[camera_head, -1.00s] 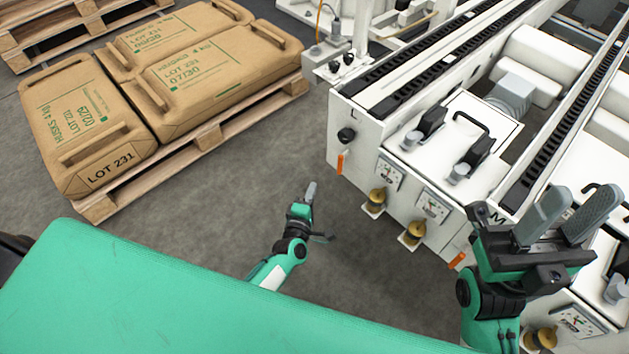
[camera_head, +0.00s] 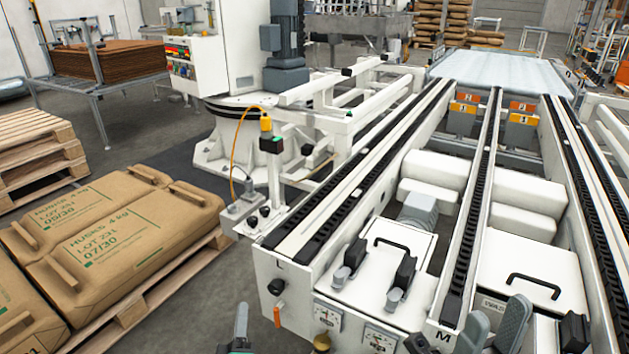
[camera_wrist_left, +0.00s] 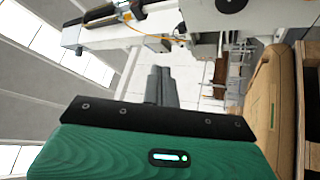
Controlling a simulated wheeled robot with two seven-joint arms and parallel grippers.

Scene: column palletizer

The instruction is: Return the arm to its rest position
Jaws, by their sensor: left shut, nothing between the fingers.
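My right gripper (camera_head: 496,328) is at the bottom edge of the head view, over the conveyor's near part. Its two grey fingers stand apart with nothing seen between them. The rest of both arms is out of the head view.
Brown sacks (camera_head: 110,225) lie on a wooden pallet (camera_head: 150,300) at left. The white conveyor frame (camera_head: 285,280) fills the middle and right. Grey floor (camera_head: 205,305) is clear between pallet and conveyor. A white machine (camera_head: 205,65) stands behind.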

